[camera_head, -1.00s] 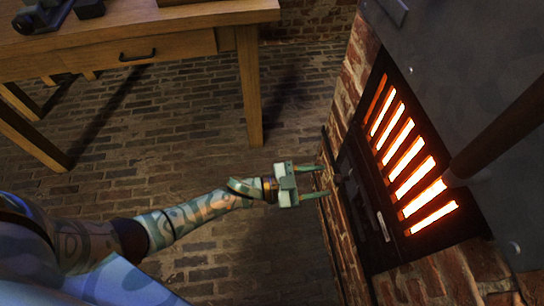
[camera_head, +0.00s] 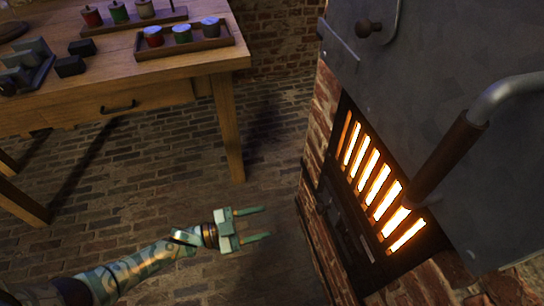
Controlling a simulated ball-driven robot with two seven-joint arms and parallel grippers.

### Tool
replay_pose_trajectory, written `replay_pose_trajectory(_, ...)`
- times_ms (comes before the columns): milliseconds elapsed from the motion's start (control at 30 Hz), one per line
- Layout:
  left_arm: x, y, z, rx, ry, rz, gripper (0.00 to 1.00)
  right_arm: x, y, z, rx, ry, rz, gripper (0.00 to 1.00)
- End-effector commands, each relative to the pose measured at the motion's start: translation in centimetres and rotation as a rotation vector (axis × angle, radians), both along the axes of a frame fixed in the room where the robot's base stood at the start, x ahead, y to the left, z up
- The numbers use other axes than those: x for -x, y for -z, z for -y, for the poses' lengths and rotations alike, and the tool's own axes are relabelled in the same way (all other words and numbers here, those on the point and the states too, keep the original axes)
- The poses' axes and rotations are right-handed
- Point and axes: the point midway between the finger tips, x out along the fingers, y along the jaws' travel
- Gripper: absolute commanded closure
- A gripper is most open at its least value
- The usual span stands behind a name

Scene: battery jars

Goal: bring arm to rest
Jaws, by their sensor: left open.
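My left arm (camera_head: 140,266) comes in from the lower left, patterned in green and pale tones. My left gripper (camera_head: 268,224) points right, with its two green fingers apart and nothing between them. It hangs over the brick floor, short of the furnace front and apart from it. My right gripper is not in this view.
A furnace with a glowing grate (camera_head: 378,190) and a grey metal hood (camera_head: 445,60) stands at right, with a handle (camera_head: 450,150) jutting out. A wooden table (camera_head: 170,80) at upper left carries jars in a tray (camera_head: 190,48) and dark blocks (camera_head: 70,66). Brick floor (camera_head: 130,190) lies clear between.

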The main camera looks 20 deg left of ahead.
Motion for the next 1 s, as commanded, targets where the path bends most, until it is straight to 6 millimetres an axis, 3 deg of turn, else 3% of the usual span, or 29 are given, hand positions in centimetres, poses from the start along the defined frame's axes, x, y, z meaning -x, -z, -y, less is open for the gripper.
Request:
replay_pose_trajectory(267,-0.5,0.9,-0.4,-0.064,-0.036,0.005,0.5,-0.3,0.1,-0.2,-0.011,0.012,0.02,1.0)
replay_pose_trajectory(333,-1.4,2.9,-2.0,-0.154,-0.115,-0.018,0.5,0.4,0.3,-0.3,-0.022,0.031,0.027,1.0)
replay_pose_trajectory(400,-2.1,5.7,-4.9,-0.272,-0.248,-0.085,0.5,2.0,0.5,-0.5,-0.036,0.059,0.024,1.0)
replay_pose_trajectory(467,-0.7,7.7,-7.9,-0.382,-0.385,-0.196,0.5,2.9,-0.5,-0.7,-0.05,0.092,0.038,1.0)
replay_pose_trajectory(567,5.4,10.6,-11.8,-0.539,-0.556,-0.434,0.5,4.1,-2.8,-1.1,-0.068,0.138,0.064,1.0)
replay_pose_trajectory(667,13.7,12.6,-13.8,-0.65,-0.645,-0.673,0.5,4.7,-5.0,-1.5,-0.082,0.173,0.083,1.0)
replay_pose_trajectory(700,17.4,13.1,-14.2,-0.686,-0.666,-0.767,0.5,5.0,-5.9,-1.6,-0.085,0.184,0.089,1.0)
replay_pose_trajectory(767,23.0,13.3,-14.3,-0.728,-0.687,-0.901,0.5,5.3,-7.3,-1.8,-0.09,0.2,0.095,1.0)
replay_pose_trajectory(800,26.7,13.1,-14.1,-0.749,-0.696,-0.987,0.5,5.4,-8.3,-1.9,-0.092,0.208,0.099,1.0)
replay_pose_trajectory(900,35.4,11.9,-13.2,-0.778,-0.704,-1.172,0.5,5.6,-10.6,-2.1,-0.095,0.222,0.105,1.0)
replay_pose_trajectory(1000,42.3,10.0,-11.6,-0.774,-0.707,-1.303,0.5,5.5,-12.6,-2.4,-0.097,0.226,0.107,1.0)
